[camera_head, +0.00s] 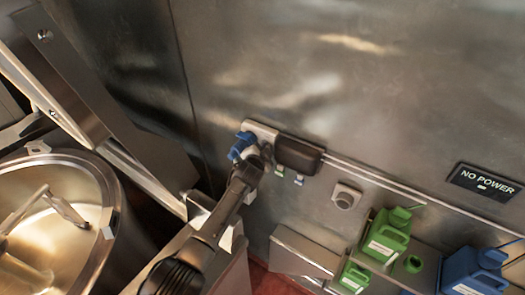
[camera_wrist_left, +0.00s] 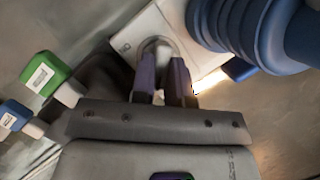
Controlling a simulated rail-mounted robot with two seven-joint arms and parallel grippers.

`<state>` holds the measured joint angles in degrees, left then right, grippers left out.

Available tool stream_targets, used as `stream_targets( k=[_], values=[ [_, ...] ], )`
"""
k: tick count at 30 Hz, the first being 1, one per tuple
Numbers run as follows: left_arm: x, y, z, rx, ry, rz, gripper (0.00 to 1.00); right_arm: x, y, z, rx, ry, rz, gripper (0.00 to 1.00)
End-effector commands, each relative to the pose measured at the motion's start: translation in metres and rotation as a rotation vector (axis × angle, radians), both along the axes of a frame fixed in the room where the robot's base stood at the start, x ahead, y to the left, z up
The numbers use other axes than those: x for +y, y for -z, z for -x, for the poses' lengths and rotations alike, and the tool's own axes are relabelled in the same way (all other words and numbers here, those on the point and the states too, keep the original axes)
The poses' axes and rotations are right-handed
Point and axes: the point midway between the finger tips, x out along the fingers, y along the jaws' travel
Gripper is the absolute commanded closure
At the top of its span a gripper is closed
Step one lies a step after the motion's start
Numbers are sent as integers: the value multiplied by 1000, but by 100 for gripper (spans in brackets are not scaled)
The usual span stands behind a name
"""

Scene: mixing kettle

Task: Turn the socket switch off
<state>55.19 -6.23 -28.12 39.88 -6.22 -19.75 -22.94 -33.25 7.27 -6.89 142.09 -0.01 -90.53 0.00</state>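The socket is a pale box on the metal wall (camera_head: 262,130), with a blue plug (camera_head: 240,145) on its left side. In the left wrist view the light socket plate (camera_wrist_left: 128,42) has a round grey switch (camera_wrist_left: 158,45) on it, and the big ribbed blue plug (camera_wrist_left: 262,30) is at upper right. My left gripper (camera_head: 252,160) is at the socket and hides part of it. In the left wrist view its two purplish fingers (camera_wrist_left: 163,78) stand a small gap apart at the switch; whether they press on it I cannot tell. My right gripper is not in view.
A dark box (camera_head: 298,153) sits right beside the socket on the wall. A round grey button unit (camera_head: 345,197) and a "NO POWER" sign (camera_head: 486,184) are farther right. Green canisters (camera_head: 385,238) and a blue canister (camera_head: 474,272) stand at lower right. The steel kettle (camera_head: 50,215) is at left.

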Motion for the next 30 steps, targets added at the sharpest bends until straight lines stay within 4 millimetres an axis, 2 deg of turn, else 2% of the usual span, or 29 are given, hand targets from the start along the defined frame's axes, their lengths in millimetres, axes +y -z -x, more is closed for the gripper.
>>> stream_targets(
  k=[8,15,24,30],
  values=[
    [0,-1,0,7,0,11,100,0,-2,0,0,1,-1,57],
    [2,-3,-1,100,-1,167,100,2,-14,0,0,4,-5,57],
    [3,2,-2,220,-3,373,100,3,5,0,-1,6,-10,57],
    [4,-1,-2,254,-1,425,100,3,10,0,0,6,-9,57]
  ],
)
